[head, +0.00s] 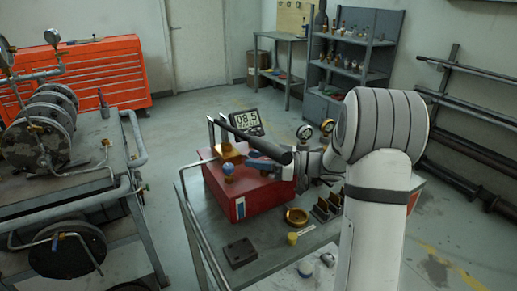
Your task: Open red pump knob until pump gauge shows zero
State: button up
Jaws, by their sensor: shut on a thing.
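The red pump (237,193) is a box on the grey metal cart, with brass fittings (229,151) and a small blue part (229,169) on top. The pump gauge (247,121) is a dark digital display behind the pump and reads about 08.5. My gripper (259,159) comes in from the right, low over the pump's top, beside the brass fittings. Its fingers are shut on a small part there, which appears to be the pump knob. The knob itself is mostly hidden by the fingers. A long black bar (252,138) crosses just above the fingers.
The cart top (272,248) carries a dark block (240,252), a brass ring (296,216), a yellow piece (292,238) and dark angled blocks (326,208). Two round dial gauges stand behind my wrist. A pipe-laden bench (97,128) is at left; open floor lies between.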

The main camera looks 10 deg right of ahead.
jog(key=shift+s+r+n+g+y+p, duration=0.15)
jog(key=shift+n+g+y+p, duration=0.35)
jog(key=shift+n+g+p, duration=0.85)
jog(key=shift+g+b, duration=0.4)
jog(key=shift+g, duration=0.25)
jog(key=o, duration=1)
jog(key=shift+c, duration=0.2)
jog(key=d, duration=0.2)
jog(key=s+d, duration=0.1)
jog(key=d, duration=0.4)
jog(key=shift+s+d, duration=0.15)
jog(key=shift+d, duration=0.25)
